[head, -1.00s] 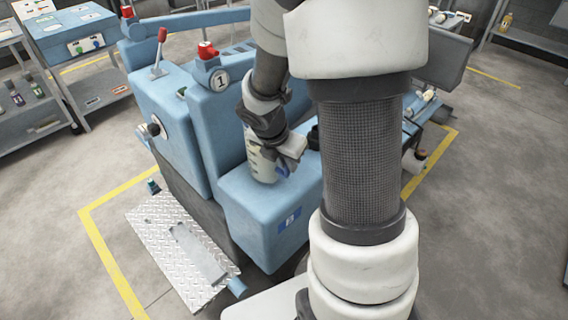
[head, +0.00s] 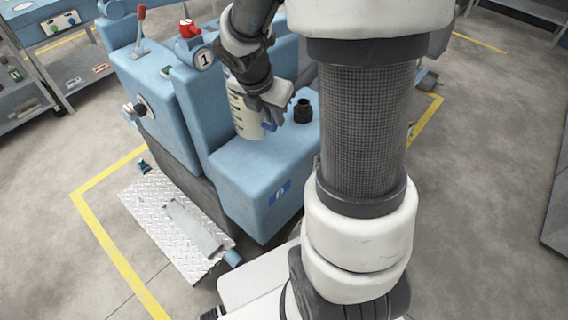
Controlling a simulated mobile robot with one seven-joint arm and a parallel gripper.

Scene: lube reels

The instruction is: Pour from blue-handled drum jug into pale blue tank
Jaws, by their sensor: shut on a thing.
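The jug (head: 245,113) is a cream drum-shaped vessel with dark graduation marks and a blue handle (head: 269,125). My gripper (head: 272,117) is shut on it at the handle side, partly hiding it. The jug looks upright, over or on the left part of the pale blue tank's top; I cannot tell whether it touches. The pale blue tank (head: 252,188) has a blue label on its front. A black filler neck (head: 303,110) stands on its top, to the right of the jug and apart from it.
A taller blue housing with a red cap (head: 188,29) and a "1" tag rises behind left. A red-knobbed lever (head: 141,25) stands further left. A metal tread plate (head: 175,225) lies in front. A blue cart (head: 50,25) is at the upper left. Floor at right is clear.

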